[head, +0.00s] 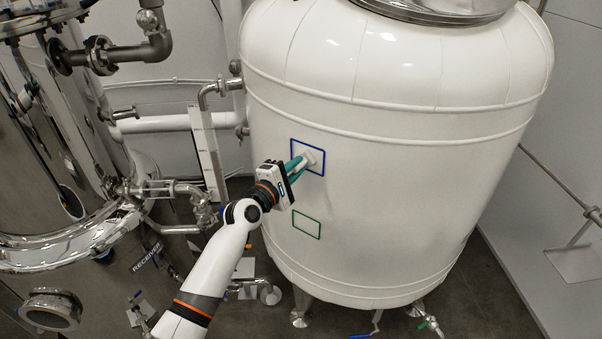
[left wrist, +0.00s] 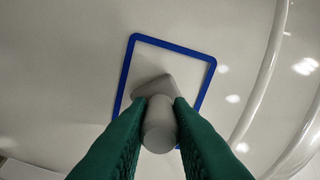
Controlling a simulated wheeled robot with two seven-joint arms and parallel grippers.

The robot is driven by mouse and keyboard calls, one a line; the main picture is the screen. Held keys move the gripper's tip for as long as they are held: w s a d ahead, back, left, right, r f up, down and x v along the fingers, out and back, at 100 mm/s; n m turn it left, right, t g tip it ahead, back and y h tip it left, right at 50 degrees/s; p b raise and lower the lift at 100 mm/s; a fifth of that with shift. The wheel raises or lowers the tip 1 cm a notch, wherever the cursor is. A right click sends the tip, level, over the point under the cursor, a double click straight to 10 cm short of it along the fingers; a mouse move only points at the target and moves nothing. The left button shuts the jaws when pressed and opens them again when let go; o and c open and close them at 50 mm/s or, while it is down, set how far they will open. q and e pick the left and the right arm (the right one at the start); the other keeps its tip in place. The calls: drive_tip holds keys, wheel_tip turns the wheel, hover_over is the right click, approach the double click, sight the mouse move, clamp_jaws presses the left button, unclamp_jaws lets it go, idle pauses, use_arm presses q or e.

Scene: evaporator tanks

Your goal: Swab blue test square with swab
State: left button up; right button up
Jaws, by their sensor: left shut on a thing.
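A blue square outline (head: 323,164) marks the front of the white tank, left of its middle. My left gripper (head: 299,168) is at this square, with its green fingers shut on a pale swab (head: 309,157). In the left wrist view the fingers of the left gripper (left wrist: 159,118) close on the swab's grey rounded body (left wrist: 158,125). The swab's flat head lies within the blue outline (left wrist: 172,45), at or very near the tank surface; I cannot tell if it touches. The fingers hide the lower part of the outline. My right gripper is not in view.
The large white tank (head: 420,190) fills the centre and right. A green square outline (head: 306,224) is below the blue one. A steel tank (head: 60,170) with pipes and valves stands at the left, close to my left arm. Grey floor shows at the lower right.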

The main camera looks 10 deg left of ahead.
use_arm(q)
drive_tip(key=shift+w+a+f+b, duration=0.1)
drive_tip(key=shift+w+a+b, duration=0.3)
drive_tip(key=shift+a+b, duration=0.4)
drive_tip(key=shift+w+a+b, duration=0.35)
drive_tip(key=shift+a+b, duration=0.15)
drive_tip(key=shift+a, duration=0.45)
drive_tip(key=shift+w+a, duration=0.15)
drive_tip(key=shift+a, duration=0.25)
drive_tip(key=p+v, duration=0.2)
drive_tip(key=v, duration=0.4)
drive_tip(key=shift+d, duration=0.1)
